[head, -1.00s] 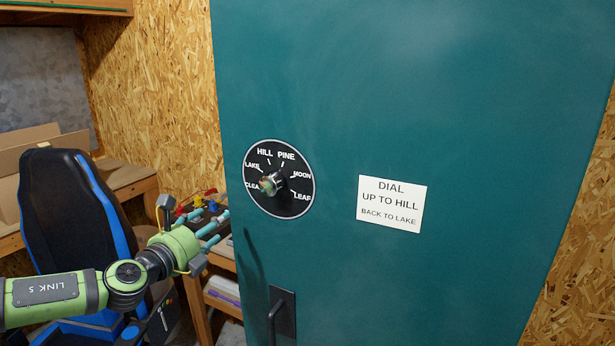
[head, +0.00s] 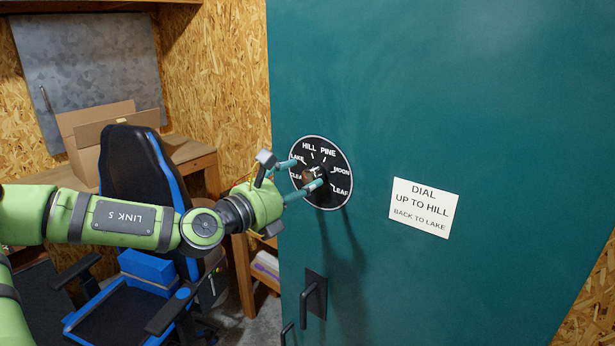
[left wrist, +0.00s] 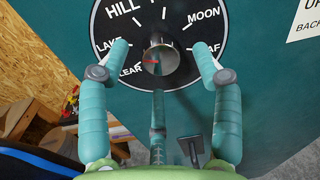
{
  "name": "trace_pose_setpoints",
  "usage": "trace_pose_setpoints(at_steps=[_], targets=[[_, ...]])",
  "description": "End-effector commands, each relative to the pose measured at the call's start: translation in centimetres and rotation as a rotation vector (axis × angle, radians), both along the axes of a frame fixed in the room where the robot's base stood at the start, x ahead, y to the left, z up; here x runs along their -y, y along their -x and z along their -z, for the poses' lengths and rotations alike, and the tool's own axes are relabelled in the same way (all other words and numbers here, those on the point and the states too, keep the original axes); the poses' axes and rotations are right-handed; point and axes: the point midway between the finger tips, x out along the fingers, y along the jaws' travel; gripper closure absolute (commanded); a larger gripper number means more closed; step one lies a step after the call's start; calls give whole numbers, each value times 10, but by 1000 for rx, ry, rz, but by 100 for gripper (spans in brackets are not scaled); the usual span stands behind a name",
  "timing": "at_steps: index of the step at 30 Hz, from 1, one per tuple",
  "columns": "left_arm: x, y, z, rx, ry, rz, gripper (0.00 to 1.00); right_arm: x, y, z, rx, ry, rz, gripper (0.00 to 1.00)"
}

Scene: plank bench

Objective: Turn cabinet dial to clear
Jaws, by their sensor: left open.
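The black round dial (head: 334,195) is on the teal cabinet door (head: 450,90). Its labels include LAKE, HILL, PINE, MOON and LEAF, with CLEAR at the lower left. The silver knob (left wrist: 162,57) is at the dial's centre; a red mark on it points left, towards CLEAR, in the left wrist view. My left gripper (head: 303,174) is open in front of the dial, its teal fingers on either side of the knob. In the left wrist view gaps show between fingertips and knob. The fingers partly cover the dial in the head view. My right gripper is not in view.
A white sign (head: 424,208) right of the dial reads DIAL UP TO HILL, BACK TO LAKE. A black door handle (head: 314,295) stands out below the dial. A black and blue chair (head: 140,185) and a wooden bench with a cardboard box (head: 95,130) are at left.

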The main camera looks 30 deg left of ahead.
Motion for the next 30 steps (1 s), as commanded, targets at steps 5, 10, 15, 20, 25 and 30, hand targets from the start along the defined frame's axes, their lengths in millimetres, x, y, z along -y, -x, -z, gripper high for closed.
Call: trace_pose_setpoints(at_steps=[5,10,15,20,25,30], targets=[[0,-13,1,-3,-3,-3,35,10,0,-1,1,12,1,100],[1,-23,1,-3,-2,-3,35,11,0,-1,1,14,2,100],[3,-29,1,-1,1,-1,35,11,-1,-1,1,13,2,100],[4,-31,0,1,2,0,35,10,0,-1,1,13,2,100],[4,-31,0,1,3,0,35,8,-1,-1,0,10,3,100],[4,-31,0,1,2,0,90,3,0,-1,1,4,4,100]])
